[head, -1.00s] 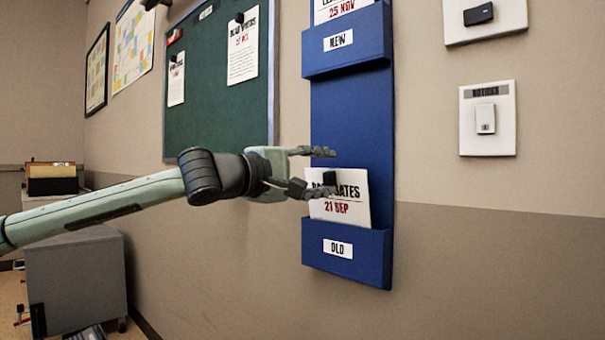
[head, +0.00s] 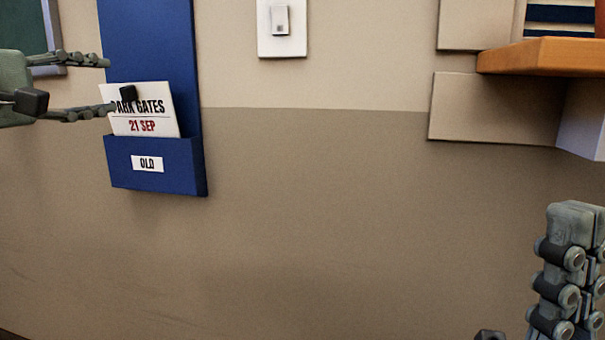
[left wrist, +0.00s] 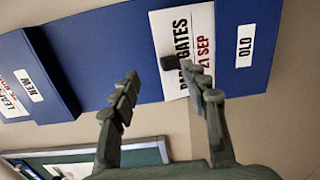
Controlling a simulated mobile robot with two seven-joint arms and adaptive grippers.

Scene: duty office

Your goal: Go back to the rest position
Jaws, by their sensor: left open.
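My left gripper (head: 106,86) is open at the left edge of the head view, with nothing between its fingers. Its lower fingertip overlaps the left edge of the white "PARK GATES 21 SEP" card (head: 150,126); I cannot tell if they touch. The card stands, slightly tilted, in the blue pocket labelled OLD (head: 180,180), with a small black block at its upper part. In the left wrist view the open fingers (left wrist: 160,72) point at the blue board and the card (left wrist: 172,82). Part of my right gripper (head: 572,275) shows at the lower right, cut off by the frame.
The blue wall holder (head: 150,40) runs up out of the head view. A white switch plate (head: 281,45) is right of it. An orange-brown shelf (head: 545,57) juts out at the upper right. The wall between is bare. A green board (left wrist: 145,155) shows in the left wrist view.

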